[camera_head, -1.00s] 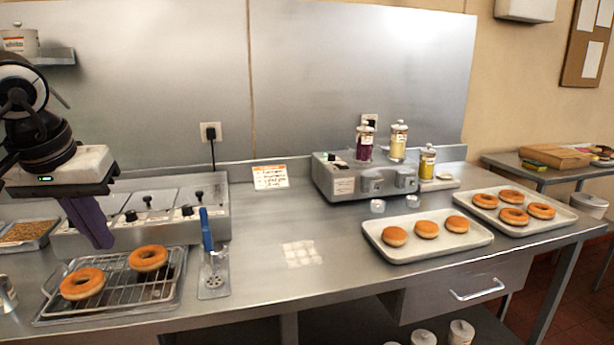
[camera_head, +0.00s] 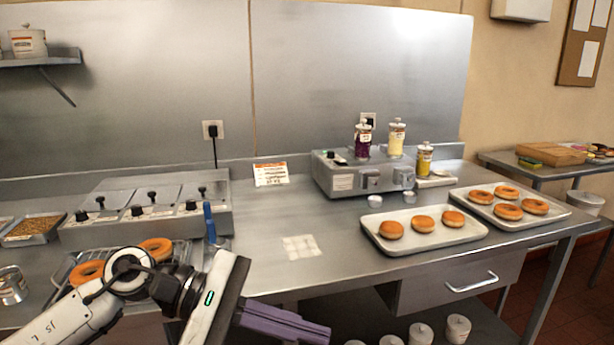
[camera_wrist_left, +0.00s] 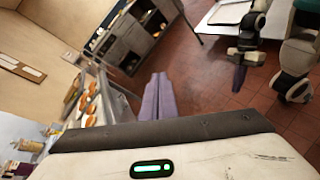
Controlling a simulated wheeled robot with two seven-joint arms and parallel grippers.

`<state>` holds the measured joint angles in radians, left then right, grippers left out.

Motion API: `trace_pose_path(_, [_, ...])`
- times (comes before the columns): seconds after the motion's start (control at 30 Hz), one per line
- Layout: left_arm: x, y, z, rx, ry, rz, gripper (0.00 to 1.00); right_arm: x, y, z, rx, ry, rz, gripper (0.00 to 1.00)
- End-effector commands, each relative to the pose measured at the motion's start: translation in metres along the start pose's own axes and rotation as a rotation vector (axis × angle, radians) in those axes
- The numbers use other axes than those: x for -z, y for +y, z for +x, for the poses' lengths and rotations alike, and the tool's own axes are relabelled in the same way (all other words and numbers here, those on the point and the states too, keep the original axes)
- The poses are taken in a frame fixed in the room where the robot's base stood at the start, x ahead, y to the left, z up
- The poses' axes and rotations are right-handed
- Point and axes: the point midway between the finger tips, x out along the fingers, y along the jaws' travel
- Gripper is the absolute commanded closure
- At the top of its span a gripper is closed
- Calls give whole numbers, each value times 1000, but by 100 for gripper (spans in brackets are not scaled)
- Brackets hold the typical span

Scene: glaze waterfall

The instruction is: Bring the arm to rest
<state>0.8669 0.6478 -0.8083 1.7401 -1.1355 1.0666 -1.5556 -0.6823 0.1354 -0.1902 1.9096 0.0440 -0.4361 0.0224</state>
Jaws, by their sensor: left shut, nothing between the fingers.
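My left gripper (camera_head: 322,331) reaches in from the lower left of the head view, in front of the counter's front edge. Its purple fingers point right and are closed together, with nothing between them. In the left wrist view the same fingers (camera_wrist_left: 160,84) lie side by side over the red tiled floor. The right gripper is out of the head view.
Two doughnuts (camera_head: 155,250) on a wire rack (camera_head: 182,253) are partly hidden behind my left arm. A blue-handled tool (camera_head: 209,222) stands beside it. Trays of doughnuts (camera_head: 385,250) sit at the right. A drawer handle (camera_head: 474,287) sticks out below the counter (camera_head: 300,285).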

Motion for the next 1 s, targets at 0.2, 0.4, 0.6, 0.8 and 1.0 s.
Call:
trace_pose_path(0.2, [-13, 18, 20, -332, -500, -844, 100, -2, 0, -1, 0, -5, 1, 100])
trace_pose_path(0.4, [64, 10, -10, -603, -960, -1684, 100, -3, 0, -1, 1, -5, 1, 100])
trace_pose_path(0.6, [178, -84, -33, -885, -1444, -2443, 100, -3, -1, -1, 1, -5, 1, 100])
trace_pose_path(0.8, [244, -220, -33, 832, 1339, 2053, 100, -3, -1, -1, 1, -5, 1, 100])
trace_pose_path(1.0, [259, -335, -23, 748, 1171, 1577, 100, -3, -1, -1, 1, -5, 1, 100])
